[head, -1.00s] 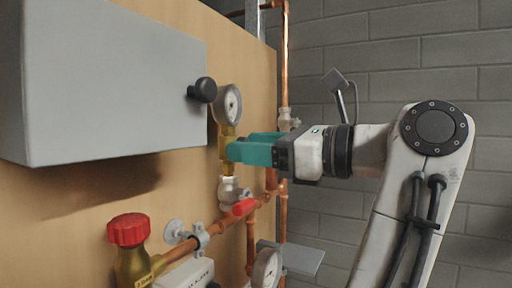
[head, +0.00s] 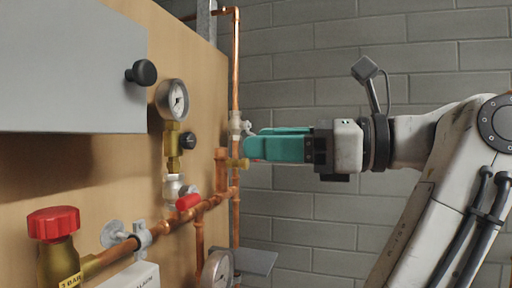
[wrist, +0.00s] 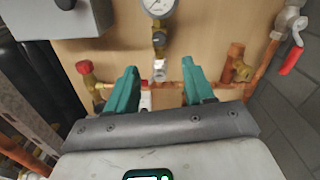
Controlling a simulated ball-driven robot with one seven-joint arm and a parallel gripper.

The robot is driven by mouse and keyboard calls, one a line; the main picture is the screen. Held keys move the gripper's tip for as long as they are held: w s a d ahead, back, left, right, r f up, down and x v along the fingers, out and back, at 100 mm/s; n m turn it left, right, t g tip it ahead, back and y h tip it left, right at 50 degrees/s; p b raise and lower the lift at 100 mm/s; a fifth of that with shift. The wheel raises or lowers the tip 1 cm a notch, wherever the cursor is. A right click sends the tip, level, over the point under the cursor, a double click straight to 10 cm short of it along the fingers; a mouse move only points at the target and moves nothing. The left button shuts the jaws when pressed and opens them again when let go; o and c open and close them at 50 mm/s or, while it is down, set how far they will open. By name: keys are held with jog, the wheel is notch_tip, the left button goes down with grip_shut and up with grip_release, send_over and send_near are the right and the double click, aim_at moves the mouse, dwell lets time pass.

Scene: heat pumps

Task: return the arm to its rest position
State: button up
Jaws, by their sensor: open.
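My gripper (head: 248,148) has teal fingers and is at the end of my white arm, right of the pressure gauge (head: 172,100) and its brass fitting in the head view. In the wrist view my gripper (wrist: 160,84) shows its two fingers spread wide, with nothing held between them. Behind the gap are the wooden panel and a copper pipe. The arm reaches in from the right, and the fingers point left toward the board. In the head view the fingertips overlap the copper pipework, and I cannot tell how near they are.
A grey box (head: 70,70) with a black knob (head: 141,72) hangs on the wooden board. Below are a red-capped valve (head: 54,224), a red-handled valve (head: 188,202), copper pipes (head: 236,70) and a lower gauge (head: 217,270). Free room lies before the block wall (head: 310,75) at right.

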dwell(0.4)
jog(key=w+d+f+n+t+h, duration=0.1)
jog(key=w+d+f+n+h, duration=0.2)
jog(key=f, duration=1.1)
jog(key=w+d+f+t+h, duration=0.1)
jog(key=d+f+h, duration=0.3)
jog(key=f, duration=1.1)
jog(key=s+d+f+n+g+h+b, duration=0.1)
jog(key=s+d+f+n+h, duration=0.15)
jog(key=f, duration=0.75)
jog(key=s+d+f+n+g+h, duration=0.1)
jog(key=s+d+f+n+h, duration=0.2)
jog(key=f, duration=0.7)
jog(key=s+d+f+n+g+h, duration=0.1)
jog(key=s+d+f+n+g, duration=0.1)
jog(key=s+f, duration=0.4)
jog(key=s+d+f+n+g+h, duration=0.2)
jog(key=s+d+f+n, duration=0.2)
jog(key=s, duration=0.9)
jog(key=s+d+f+n+g+h, duration=0.1)
jog(key=s+d+f+n, duration=0.2)
jog(key=s+f, duration=0.7)
jog(key=shift+s+d+f+n+g+b, duration=0.2)
jog(key=shift+n+g+b, duration=0.25)
jog(key=shift+n, duration=0.6)
jog(key=shift+c, duration=0.2)
